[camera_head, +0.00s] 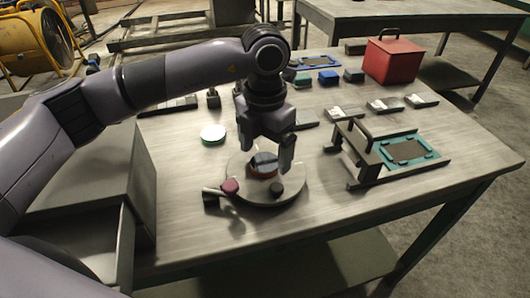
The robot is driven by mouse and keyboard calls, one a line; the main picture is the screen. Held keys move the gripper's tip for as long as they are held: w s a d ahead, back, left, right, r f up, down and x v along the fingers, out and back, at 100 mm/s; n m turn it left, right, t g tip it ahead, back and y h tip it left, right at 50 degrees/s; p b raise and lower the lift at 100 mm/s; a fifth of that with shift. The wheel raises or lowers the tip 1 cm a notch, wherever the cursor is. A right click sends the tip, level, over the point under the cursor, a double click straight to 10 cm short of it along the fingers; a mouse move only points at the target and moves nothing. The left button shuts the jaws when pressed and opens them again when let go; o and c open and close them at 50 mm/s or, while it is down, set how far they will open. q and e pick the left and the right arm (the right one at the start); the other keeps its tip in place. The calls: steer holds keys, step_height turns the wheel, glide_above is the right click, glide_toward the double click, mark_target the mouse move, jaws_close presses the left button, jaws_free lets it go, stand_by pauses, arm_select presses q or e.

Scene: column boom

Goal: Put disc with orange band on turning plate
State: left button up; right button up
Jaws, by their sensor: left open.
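The disc with orange band (263,172) has a dark top and a thin orange side. It appears to rest flat on the round grey turning plate (293,190), near its middle. My left gripper (270,150) points down just above the disc, with its jaws open. One finger hangs by the disc's right side; whether it touches cannot be told. The gripper hides part of the plate's back. My right gripper does not show.
A pink knob (230,186) and a dark knob (277,189) stand at the plate's front. A pale disc with a green edge (213,133) lies behind left. A frame fixture with a teal panel (405,150) is to the right, a red box (392,62) behind.

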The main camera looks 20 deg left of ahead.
mark_target(265, 162)
arm_select(q)
step_height(265, 162, up, 11)
steer(key=shift+f, duration=0.15)
stand_by(0.5)
